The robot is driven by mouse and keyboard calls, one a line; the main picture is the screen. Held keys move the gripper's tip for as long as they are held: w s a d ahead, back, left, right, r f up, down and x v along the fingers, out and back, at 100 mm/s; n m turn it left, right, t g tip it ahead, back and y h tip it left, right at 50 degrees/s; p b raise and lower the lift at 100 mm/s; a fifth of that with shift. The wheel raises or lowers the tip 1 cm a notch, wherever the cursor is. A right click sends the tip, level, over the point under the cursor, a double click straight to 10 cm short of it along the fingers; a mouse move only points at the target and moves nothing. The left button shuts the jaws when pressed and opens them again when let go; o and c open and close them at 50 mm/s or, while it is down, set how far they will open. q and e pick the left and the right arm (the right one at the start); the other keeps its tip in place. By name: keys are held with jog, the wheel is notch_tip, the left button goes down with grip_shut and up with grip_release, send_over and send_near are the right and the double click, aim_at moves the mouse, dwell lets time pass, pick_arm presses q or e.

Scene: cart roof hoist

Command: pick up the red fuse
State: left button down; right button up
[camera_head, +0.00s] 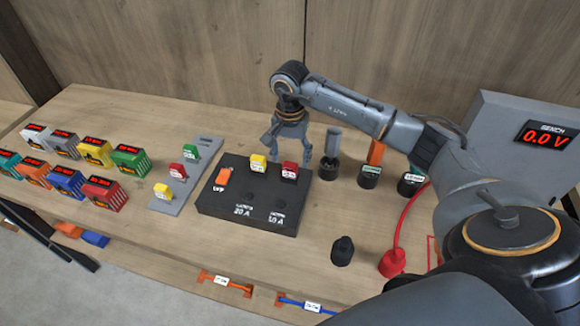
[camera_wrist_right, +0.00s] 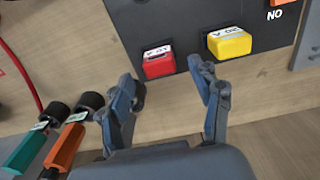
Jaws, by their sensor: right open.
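A red fuse (camera_head: 290,171) sits upright in the black fuse box (camera_head: 210,205), to the right of a yellow fuse (camera_head: 258,163). In the right wrist view the red fuse (camera_wrist_right: 158,62) lies just beyond and between my fingertips, with the yellow fuse (camera_wrist_right: 229,43) to its right. A second red fuse (camera_head: 190,152) stands in the grey rack (camera_head: 206,148). My right gripper (camera_head: 288,146) is open and empty, behind and above the red fuse in the box; it also shows in the right wrist view (camera_wrist_right: 166,84). My left gripper is not in view.
Several handled tools (camera_head: 370,172) in black holders stand right of the box, near my right arm. A red cable (camera_head: 402,222) and a bench meter (camera_head: 530,145) are further right. Small colored containers (camera_head: 68,183) fill the left.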

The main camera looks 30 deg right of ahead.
aim_at(290, 164)
notch_tip(290, 164, down, 3)
jog(key=shift+s+f+p, duration=0.1)
jog(key=shift+f+p, duration=0.05)
jog(key=shift+p, duration=0.6)
jog(key=shift+f, duration=0.25)
jog(key=c, duration=1.1)
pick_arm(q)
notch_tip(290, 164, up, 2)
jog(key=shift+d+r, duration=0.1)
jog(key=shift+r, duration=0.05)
pick_arm(e)
jog(key=shift+c, duration=0.2)
jog(key=shift+r, duration=0.15)
